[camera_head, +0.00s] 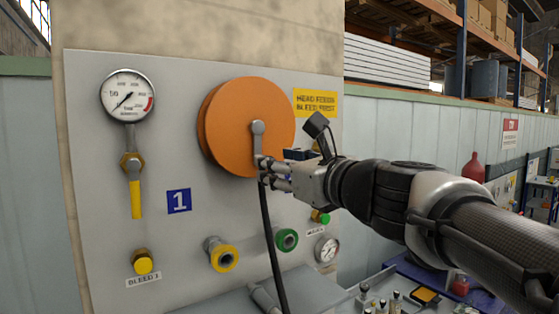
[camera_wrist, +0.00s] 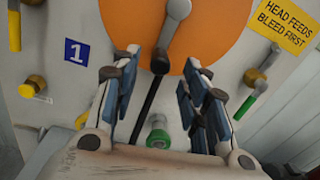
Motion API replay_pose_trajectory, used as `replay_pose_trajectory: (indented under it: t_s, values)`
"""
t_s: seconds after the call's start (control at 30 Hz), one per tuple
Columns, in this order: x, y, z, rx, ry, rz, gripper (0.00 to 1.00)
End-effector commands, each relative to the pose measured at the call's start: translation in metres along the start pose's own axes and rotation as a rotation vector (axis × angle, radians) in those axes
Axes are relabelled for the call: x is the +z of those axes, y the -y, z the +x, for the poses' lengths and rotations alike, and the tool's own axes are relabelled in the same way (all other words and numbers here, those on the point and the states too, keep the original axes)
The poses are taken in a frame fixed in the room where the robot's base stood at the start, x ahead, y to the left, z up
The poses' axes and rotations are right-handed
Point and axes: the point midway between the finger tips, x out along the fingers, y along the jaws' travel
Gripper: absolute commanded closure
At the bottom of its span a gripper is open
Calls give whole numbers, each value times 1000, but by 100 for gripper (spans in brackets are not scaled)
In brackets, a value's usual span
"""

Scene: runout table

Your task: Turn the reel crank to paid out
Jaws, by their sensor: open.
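The orange reel (camera_head: 222,125) is mounted on the grey panel, and it fills the top of the wrist view (camera_wrist: 215,30). Its grey crank (camera_head: 258,138) points down from the hub; in the wrist view the crank (camera_wrist: 170,35) slants down to its handle end. My gripper (camera_head: 264,172) is at the crank's lower end and partly hides it. In the wrist view my gripper (camera_wrist: 163,72) is open, with fingers on both sides and the handle end between or just beyond the tips. I cannot tell whether they touch it.
A black hose (camera_head: 271,235) hangs below the reel. A gauge (camera_head: 127,96), a yellow-handled valve (camera_head: 136,198), a yellow-ringed port (camera_head: 223,257) and a green-ringed port (camera_head: 287,239) surround it. A yellow sign (camera_head: 316,103) is at upper right. Small parts lie on the table at lower right.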

Motion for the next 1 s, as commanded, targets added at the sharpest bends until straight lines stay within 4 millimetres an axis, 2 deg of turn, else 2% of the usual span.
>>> replay_pose_trajectory:
  t_s: [0.1, 0.33, 0.7, 1.0]
  values:
    - [0, 0, 24, 2, -2, -1, 59]
    - [0, 0, 48, 0, -1, -2, 59]
    - [0, 0, 52, -1, 0, -2, 60]
    - [0, 0, 51, -1, 0, -2, 80]
